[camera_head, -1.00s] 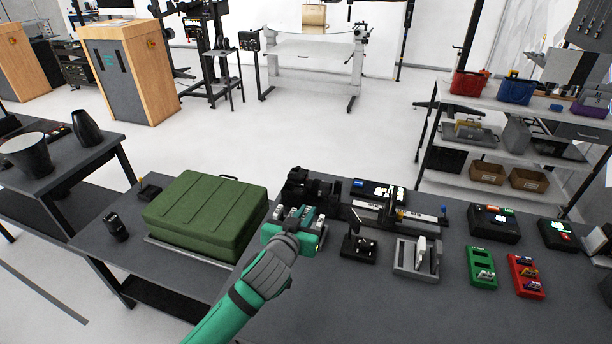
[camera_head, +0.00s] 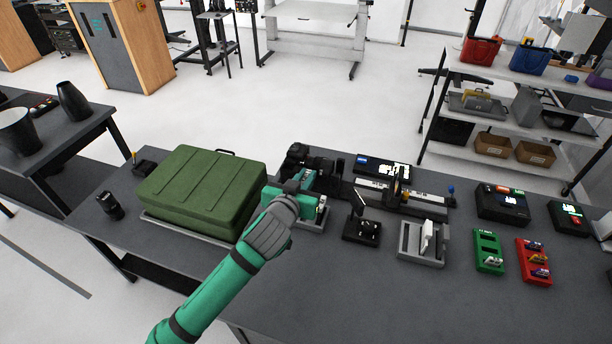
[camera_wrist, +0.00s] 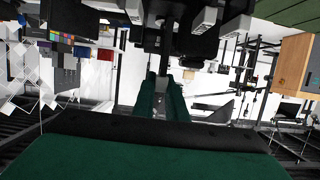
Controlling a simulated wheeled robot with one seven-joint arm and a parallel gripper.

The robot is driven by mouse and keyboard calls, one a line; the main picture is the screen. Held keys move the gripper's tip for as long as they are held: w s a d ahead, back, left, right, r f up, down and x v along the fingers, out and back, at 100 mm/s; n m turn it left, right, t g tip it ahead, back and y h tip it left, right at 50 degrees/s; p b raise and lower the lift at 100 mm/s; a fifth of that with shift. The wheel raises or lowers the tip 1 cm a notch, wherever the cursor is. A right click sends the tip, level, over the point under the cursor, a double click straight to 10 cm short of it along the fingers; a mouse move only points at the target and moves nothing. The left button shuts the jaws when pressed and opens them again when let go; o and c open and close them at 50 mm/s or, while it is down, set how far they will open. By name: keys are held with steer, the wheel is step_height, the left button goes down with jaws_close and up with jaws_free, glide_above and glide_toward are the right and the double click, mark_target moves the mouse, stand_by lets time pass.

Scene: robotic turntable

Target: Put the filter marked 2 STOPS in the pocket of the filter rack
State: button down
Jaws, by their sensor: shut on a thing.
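My gripper (camera_head: 296,184) is at the left part of the long dark bench, just right of the green case, with its green wrist above a grey rack. In the wrist view its fingers (camera_wrist: 163,92) are close together, shut on a small filter that they almost wholly hide. I cannot read a 2 STOPS mark. The grey rack (camera_head: 314,222) with pale upright pieces is partly hidden by my gripper; I take it for the filter rack. Its pocket cannot be made out. I cannot tell whether the held filter touches the rack.
The green case (camera_head: 203,190) stands close on the left. A black stand (camera_head: 362,226), a grey holder with white plates (camera_head: 408,256), a green tray (camera_head: 488,252) and a red tray (camera_head: 534,262) stand to the right. Black equipment is behind. The front of the bench is clear.

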steer(key=shift+a+f, duration=0.1)
steer(key=shift+f, duration=2.7)
steer(key=shift+d, duration=0.2)
steer(key=shift+w, duration=0.1)
steer(key=shift+a, duration=0.15)
